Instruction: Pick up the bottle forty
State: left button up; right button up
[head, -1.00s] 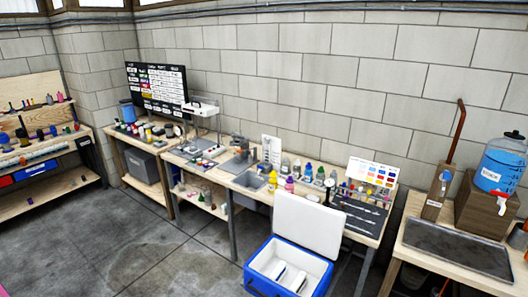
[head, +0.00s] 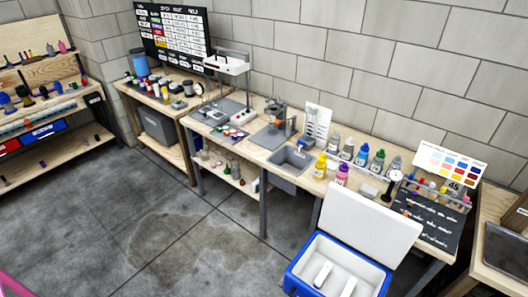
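Several small bottles stand upright on the long workbench (head: 268,153), near the sink. A yellow bottle (head: 320,166) and a pink bottle (head: 342,176) stand in front. Behind them is a row with a blue-capped bottle (head: 362,155), a green-capped bottle (head: 378,161) and grey-topped bottles, one of them at the right end (head: 393,167). Their labels are too small to read, so I cannot tell which is bottle forty. Neither of my grippers is in view.
An open blue cooler (head: 338,268) with a raised white lid (head: 370,225) stands on the floor before the bench, below the bottles. A gauge (head: 395,178) and a colour chart (head: 450,165) stand right of the bottles. The floor at left (head: 200,235) is clear.

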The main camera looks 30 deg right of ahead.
aim_at(320, 168)
jog(key=u, duration=0.15)
jog(key=i, duration=1.8)
jog(key=z, duration=0.6)
jog(key=i, duration=0.95)
jog(key=z, duration=0.85)
